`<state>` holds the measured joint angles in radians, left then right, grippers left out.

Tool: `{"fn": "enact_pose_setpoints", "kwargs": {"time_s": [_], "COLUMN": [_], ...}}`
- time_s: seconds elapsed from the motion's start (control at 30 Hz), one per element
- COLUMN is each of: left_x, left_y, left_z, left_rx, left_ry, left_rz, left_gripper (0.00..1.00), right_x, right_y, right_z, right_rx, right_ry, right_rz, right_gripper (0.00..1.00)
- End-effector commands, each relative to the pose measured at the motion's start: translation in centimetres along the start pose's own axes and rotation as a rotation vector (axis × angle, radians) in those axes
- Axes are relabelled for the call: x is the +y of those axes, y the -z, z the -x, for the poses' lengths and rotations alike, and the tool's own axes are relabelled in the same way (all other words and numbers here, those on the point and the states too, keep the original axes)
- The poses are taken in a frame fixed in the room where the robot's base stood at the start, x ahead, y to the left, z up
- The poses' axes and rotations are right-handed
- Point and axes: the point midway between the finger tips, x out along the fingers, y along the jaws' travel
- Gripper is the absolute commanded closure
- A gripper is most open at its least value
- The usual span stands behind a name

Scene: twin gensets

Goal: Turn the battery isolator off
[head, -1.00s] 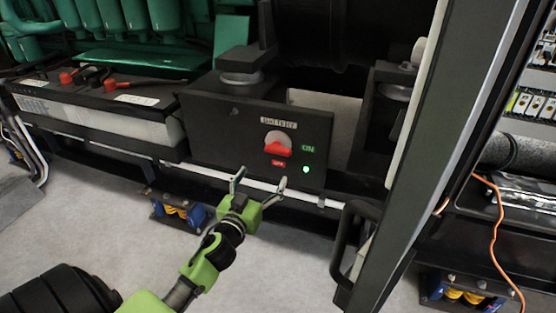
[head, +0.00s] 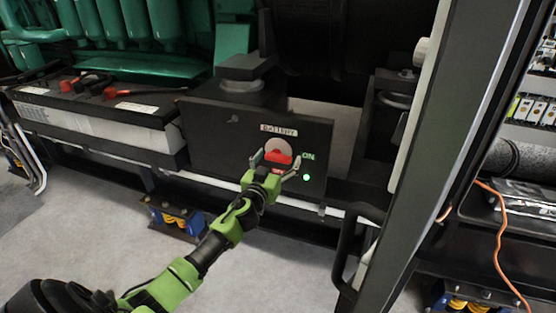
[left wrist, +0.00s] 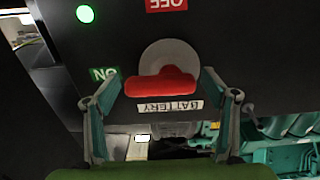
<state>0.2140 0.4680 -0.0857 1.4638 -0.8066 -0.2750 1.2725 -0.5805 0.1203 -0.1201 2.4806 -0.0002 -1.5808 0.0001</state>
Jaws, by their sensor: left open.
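The battery isolator's red handle (head: 279,158) sits on a pale round disc on a black panel (head: 215,150). The handle lies roughly crosswise; it also shows in the left wrist view (left wrist: 160,86), where the picture is upside down. A BATTERY label is above the disc, a green ON label (head: 308,156) at its right, and a red OFF label (left wrist: 167,4) below, partly covered in the head view. A green lamp (head: 306,177) is lit. My left gripper (head: 277,161) is open, its fingers on either side of the handle, with gaps visible. My right gripper is out of view.
A dark frame post (head: 440,150) with a black handle (head: 345,245) stands right of the panel. A battery (head: 95,120) with red terminals is at left. A white pipe runs below the panel. An orange cable (head: 497,235) hangs at far right.

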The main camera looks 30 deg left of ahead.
Motion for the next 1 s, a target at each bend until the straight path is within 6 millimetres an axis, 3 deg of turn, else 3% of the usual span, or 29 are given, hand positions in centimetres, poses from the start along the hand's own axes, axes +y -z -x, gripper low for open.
{"fn": "enact_pose_setpoints", "kwargs": {"time_s": [0.2, 0.37, 0.73, 1.0], "left_x": [0.00, 0.00, 0.02, -0.08], "left_y": [0.01, 0.00, -0.09, -0.34], "left_z": [-0.02, -0.01, 0.01, 0.01], "left_rx": [0.000, 0.000, 0.000, -0.001], "left_ry": [0.000, 0.000, 0.000, 0.002], "left_rz": [0.000, 0.000, -0.034, -0.192], "left_gripper": [0.22, 0.61, 0.61, 0.61], "right_x": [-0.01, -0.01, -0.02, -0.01], "right_y": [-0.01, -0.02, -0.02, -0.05], "right_z": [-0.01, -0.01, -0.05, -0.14], "right_rx": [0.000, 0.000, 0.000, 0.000], "right_ry": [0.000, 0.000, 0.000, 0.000], "right_rz": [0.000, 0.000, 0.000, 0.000], "right_gripper": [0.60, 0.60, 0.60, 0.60]}}
